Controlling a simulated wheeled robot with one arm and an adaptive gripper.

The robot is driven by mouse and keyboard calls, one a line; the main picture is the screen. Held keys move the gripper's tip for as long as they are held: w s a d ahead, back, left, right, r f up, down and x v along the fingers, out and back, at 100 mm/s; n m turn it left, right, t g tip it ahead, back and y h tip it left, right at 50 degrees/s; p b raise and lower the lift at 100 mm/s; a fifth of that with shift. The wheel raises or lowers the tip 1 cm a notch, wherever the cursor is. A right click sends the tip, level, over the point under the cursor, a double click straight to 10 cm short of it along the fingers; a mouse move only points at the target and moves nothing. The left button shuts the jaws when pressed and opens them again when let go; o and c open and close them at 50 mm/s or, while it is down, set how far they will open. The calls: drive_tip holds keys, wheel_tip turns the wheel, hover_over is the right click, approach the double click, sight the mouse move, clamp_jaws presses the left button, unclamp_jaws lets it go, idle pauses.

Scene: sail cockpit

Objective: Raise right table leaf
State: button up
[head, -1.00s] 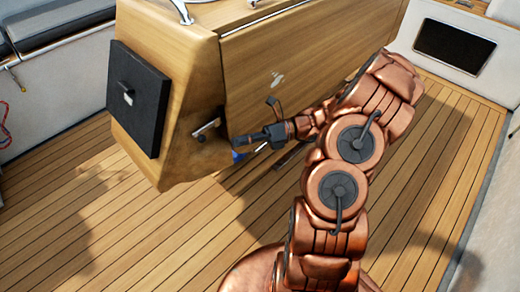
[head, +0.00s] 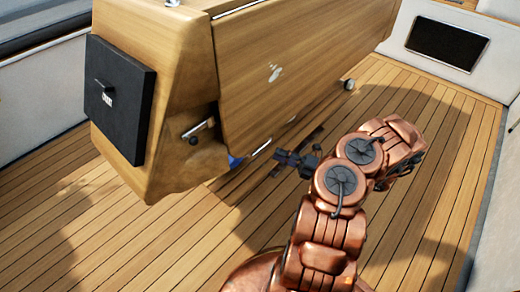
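The wooden table leaf (head: 300,75) hangs down as a sloping panel on the right side of the cockpit table (head: 185,75). A small pale emblem marks its face. My gripper (head: 281,162) is low, just off the leaf's lower edge and above the deck. It looks apart from the leaf and holds nothing that I can see. Its dark fingers are small and blend with a dark strip behind them, so their opening is unclear. A metal lever (head: 198,130) sits in a recess at the table's near end.
A black box (head: 118,100) is on the table's near end. A small round metal fitting (head: 348,85) shows near the leaf's far lower corner. Teak deck (head: 440,200) lies open to the right. White walls with a dark panel (head: 446,43) stand beyond.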

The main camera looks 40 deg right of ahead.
sight(261, 149)
drive_tip(key=b+x, duration=0.2)
drive_tip(key=x, duration=0.5)
drive_tip(key=shift+w+a+r, duration=0.1)
drive_tip(key=shift+w+a, duration=0.05)
drive_tip(key=shift+a, duration=0.15)
clamp_jaws()
